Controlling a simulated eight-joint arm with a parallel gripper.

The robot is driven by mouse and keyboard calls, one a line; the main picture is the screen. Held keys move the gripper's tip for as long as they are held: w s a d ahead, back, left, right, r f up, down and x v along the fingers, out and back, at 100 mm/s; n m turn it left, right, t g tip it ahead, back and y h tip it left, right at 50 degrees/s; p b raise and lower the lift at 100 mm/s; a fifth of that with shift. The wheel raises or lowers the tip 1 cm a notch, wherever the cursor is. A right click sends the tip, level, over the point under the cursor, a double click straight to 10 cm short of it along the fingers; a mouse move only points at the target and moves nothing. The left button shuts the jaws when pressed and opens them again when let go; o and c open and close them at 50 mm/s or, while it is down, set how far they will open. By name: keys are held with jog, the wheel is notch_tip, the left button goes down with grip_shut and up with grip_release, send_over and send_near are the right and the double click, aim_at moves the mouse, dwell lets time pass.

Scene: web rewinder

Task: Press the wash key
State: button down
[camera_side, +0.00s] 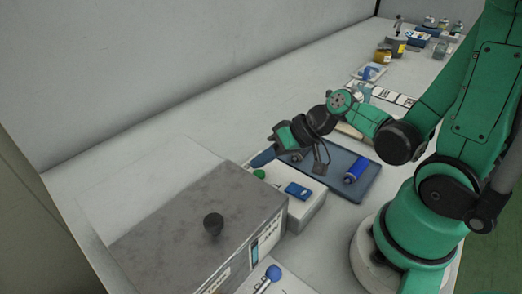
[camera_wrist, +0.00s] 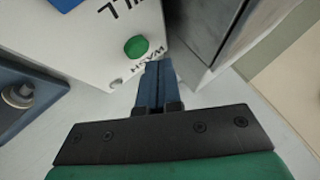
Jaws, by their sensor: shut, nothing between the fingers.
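The wash key is a round green button (camera_wrist: 136,47) on a white box (camera_wrist: 95,62), with the letters WASH printed beside it. In the side view the green key (camera_side: 259,174) sits at the far left end of the white box (camera_side: 307,208), and a blue rectangular key (camera_side: 298,190) is on the same box. My gripper (camera_wrist: 159,64) has its blue fingers shut together and empty. In the wrist view the fingertips are just beside the green key, over the lettering. In the side view my gripper (camera_side: 259,161) is close behind the key; contact cannot be told.
A large grey-topped machine (camera_side: 195,225) with a black knob (camera_side: 213,223) stands close to the left of the white box. A blue tray (camera_side: 368,190) holding a blue cylinder (camera_side: 355,170) lies to the right. Bottles and small items stand at the far back right.

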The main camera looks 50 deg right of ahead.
aim_at(264, 174)
dwell(0.6)
jog(key=shift+r, duration=2.5)
jog(key=shift+s+g+h, duration=0.1)
jog(key=shift+g+h, duration=0.2)
jog(key=shift+h, duration=0.3)
jog(key=shift+s+d+n+h, duration=0.1)
jog(key=shift+d+n+h, duration=0.15)
jog(key=shift+n+h, duration=0.25)
jog(key=r+h, duration=0.1)
jog(key=d+r+h, duration=0.1)
jog(key=h, duration=0.1)
jog(key=shift+d+r+n, duration=0.15)
jog(key=shift+n, duration=0.25)
